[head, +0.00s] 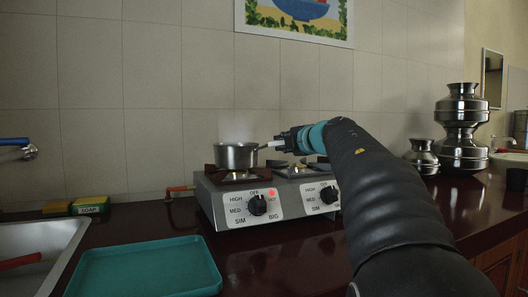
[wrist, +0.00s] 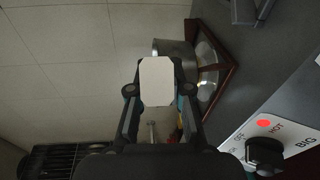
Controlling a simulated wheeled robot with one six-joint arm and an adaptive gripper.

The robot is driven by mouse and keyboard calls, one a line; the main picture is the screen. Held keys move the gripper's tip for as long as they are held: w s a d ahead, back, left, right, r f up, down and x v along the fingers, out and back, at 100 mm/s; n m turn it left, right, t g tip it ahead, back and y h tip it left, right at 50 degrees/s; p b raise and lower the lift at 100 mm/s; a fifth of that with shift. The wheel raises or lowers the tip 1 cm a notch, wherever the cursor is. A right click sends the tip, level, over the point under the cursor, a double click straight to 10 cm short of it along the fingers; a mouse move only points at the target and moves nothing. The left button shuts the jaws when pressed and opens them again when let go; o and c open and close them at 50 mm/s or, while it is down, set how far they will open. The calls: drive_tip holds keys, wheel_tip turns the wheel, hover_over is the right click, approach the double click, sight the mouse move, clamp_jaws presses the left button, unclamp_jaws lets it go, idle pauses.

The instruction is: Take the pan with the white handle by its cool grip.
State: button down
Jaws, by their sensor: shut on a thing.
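The steel pan (head: 236,157) sits on the left burner of the stove. Its white handle (head: 272,144) points right, towards my gripper (head: 282,141). In the wrist view the pan (wrist: 175,50) is partly hidden behind the fingers. There, a broad white piece, the handle (wrist: 157,82), lies between the two fingers of my gripper (wrist: 158,92), which is shut on it. The inner part of the grip is hidden by the fingers.
The two-burner stove (head: 266,214) has front knobs and a lit red HOT light (head: 273,192). A teal tray (head: 146,266) lies front left, beside the sink (head: 42,250). Steel pots (head: 461,130) stand at right. The wall (head: 150,110) is close behind the stove.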

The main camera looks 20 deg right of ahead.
wheel_tip(320, 180, up, 5)
drive_tip(key=shift+p, duration=1.25)
drive_tip(key=d+r, duration=0.6)
drive_tip(key=d, duration=0.5)
drive_tip(key=shift+s+d, duration=0.25)
drive_tip(key=shift+r, duration=0.1)
